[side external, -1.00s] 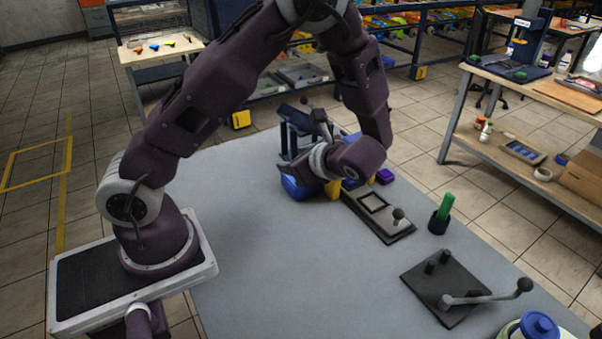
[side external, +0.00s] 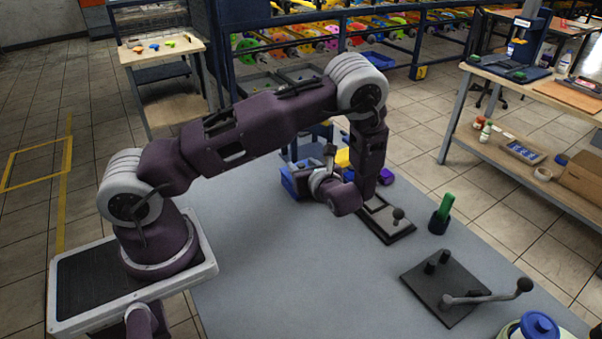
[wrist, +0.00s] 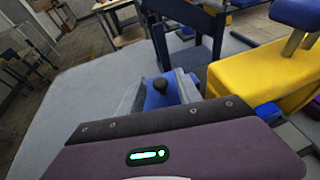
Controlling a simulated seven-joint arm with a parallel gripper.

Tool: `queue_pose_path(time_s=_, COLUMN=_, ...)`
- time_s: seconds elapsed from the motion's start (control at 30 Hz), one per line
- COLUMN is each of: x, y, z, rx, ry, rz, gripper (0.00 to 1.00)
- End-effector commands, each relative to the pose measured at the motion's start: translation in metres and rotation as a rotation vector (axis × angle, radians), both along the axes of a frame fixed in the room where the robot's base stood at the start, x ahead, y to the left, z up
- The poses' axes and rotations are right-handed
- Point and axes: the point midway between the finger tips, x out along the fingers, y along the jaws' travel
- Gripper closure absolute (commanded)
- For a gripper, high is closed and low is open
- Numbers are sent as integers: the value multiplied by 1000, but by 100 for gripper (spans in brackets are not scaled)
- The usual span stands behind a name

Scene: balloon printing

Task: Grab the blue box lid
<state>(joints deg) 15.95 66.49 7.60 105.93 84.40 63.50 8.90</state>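A blue box (side external: 289,180) stands at the far left part of the grey table, partly hidden by my arm in the side view. In the wrist view, a blue surface with a small dark knob, seemingly the blue box lid (wrist: 160,102), lies between my fingers. My gripper (wrist: 157,92) has its grey fingers apart, one on each side of the knob, with visible space around it. In the side view my gripper (side external: 318,180) is low beside the box. Whether the fingers touch the lid is hidden.
A yellow block (wrist: 245,82) stands close to the right of the fingers, with a blue part above it. A dark blue frame (wrist: 190,40) stands just beyond.

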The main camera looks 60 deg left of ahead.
Motion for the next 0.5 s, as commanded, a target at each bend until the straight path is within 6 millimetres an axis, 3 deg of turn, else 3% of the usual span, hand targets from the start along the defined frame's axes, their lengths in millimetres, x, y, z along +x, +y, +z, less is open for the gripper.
queue_pose_path(time_s=0.03, x=0, y=0, z=0, rx=0, ry=0, rz=0, gripper=71)
queue_pose_path(time_s=0.2, x=0, y=0, z=0, rx=0, ry=0, rz=0, gripper=100)
queue_pose_path(time_s=0.5, x=0, y=0, z=2, rx=0, ry=-1, rz=0, gripper=100)
